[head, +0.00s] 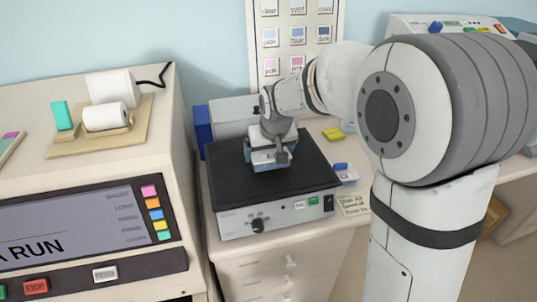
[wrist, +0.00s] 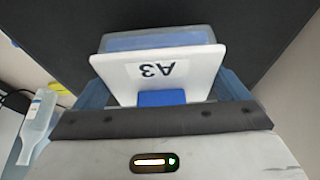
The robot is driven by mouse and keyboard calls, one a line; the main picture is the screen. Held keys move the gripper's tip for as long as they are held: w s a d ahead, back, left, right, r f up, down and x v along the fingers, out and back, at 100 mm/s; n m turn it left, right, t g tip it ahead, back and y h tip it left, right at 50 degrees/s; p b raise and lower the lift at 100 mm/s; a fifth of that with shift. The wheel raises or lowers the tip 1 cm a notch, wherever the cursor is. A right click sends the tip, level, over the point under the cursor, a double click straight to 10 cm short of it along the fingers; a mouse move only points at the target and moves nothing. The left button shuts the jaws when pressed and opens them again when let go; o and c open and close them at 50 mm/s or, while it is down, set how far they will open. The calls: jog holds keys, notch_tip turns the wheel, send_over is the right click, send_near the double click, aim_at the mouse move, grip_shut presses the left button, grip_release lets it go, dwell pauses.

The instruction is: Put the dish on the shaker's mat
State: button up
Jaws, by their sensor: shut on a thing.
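The dish (head: 266,160) is a small blue box with a white plate over its near side. In the wrist view the dish (wrist: 160,42) bears the label "A3", seen upside down. My gripper (head: 277,140) is shut on the dish from above. The dish is over the black mat (head: 225,175) on top of the shaker (head: 235,225), near the mat's middle. I cannot tell whether its underside touches the mat. The mat also fills the background of the wrist view (wrist: 50,25). My gripper hides part of the dish.
A large machine with a screen (head: 70,225) stands left of the shaker. A grey box with a blue end (head: 203,125) is behind the mat. A yellow item (head: 333,134), a small blue-topped item (head: 342,172) and a paper note (head: 352,205) lie to the right.

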jog(key=shift+f, duration=0.7)
jog(key=shift+f, duration=0.1)
jog(key=o, duration=0.7)
jog(key=shift+o, duration=0.2)
jog(key=shift+r, duration=0.35)
jog(key=b+v, duration=0.1)
jog(key=v, duration=1)
jog(key=s+d+f+m, duration=0.1)
jog(key=s+d+f, duration=0.2)
jog(key=s+d, duration=0.4)
jog(key=s+d+f+m+g+h, duration=0.1)
jog(key=s+d+f, duration=0.3)
jog(key=s+d, duration=0.4)
jog(key=s+m, duration=0.1)
jog(key=s, duration=0.6)
